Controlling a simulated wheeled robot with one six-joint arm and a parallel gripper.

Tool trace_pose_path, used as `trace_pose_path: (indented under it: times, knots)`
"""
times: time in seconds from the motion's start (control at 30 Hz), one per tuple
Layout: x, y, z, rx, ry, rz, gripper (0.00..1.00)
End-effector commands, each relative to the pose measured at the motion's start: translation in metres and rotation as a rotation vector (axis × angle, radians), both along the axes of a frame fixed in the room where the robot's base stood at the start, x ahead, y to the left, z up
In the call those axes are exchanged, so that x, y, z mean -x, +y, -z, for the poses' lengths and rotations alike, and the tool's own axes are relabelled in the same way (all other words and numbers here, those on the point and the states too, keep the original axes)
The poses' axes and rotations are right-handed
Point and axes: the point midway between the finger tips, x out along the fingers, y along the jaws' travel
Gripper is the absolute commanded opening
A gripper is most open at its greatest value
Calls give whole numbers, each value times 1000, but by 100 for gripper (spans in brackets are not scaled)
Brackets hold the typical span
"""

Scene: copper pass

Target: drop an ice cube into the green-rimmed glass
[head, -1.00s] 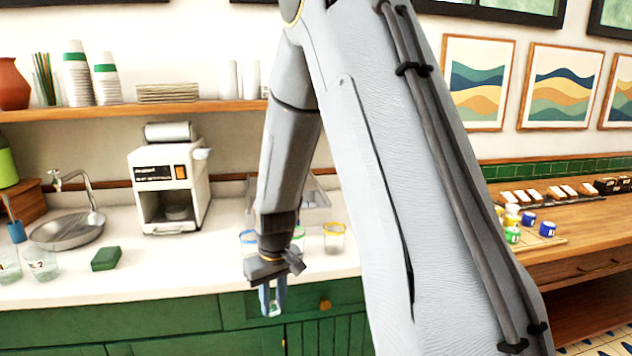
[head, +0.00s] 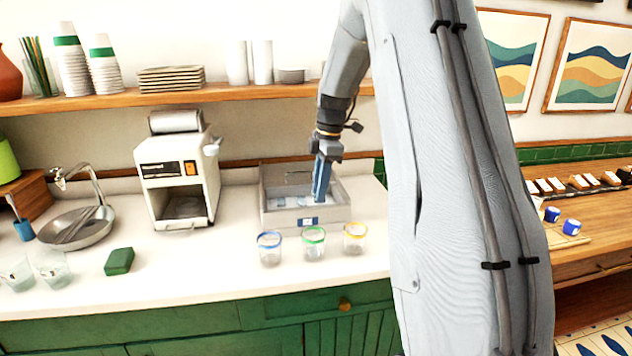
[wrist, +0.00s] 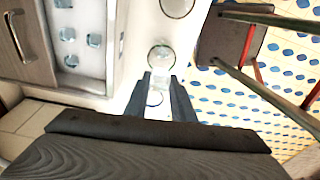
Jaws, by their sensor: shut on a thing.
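The green-rimmed glass (head: 314,245) stands upright on the counter between the blue-rimmed glass (head: 269,249) and the yellow-rimmed glass (head: 355,239). My gripper (head: 321,198) points down, its blue fingers higher than the glass rims and overlapping the ice bin (head: 285,221) in the head view. In the wrist view my gripper (wrist: 163,88) is shut on a pale, clear ice cube (wrist: 161,83), hard to make out against the counter. More ice cubes (wrist: 68,34) lie in the bin.
A shelf (head: 220,93) runs above. Counter in front of the glasses is clear.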

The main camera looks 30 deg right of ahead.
Motion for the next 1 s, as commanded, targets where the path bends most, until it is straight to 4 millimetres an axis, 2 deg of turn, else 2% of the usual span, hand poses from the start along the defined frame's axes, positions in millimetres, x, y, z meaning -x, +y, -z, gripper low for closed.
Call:
trace_pose_path:
  times: [0.17,0.6,0.97,1.0]
  knots:
    - [0,-2,11,0,1,-1,2]
    - [0,-1,56,1,0,-2,2]
    - [0,0,59,1,-1,-3,2]
    - [0,0,59,1,-1,-3,29]
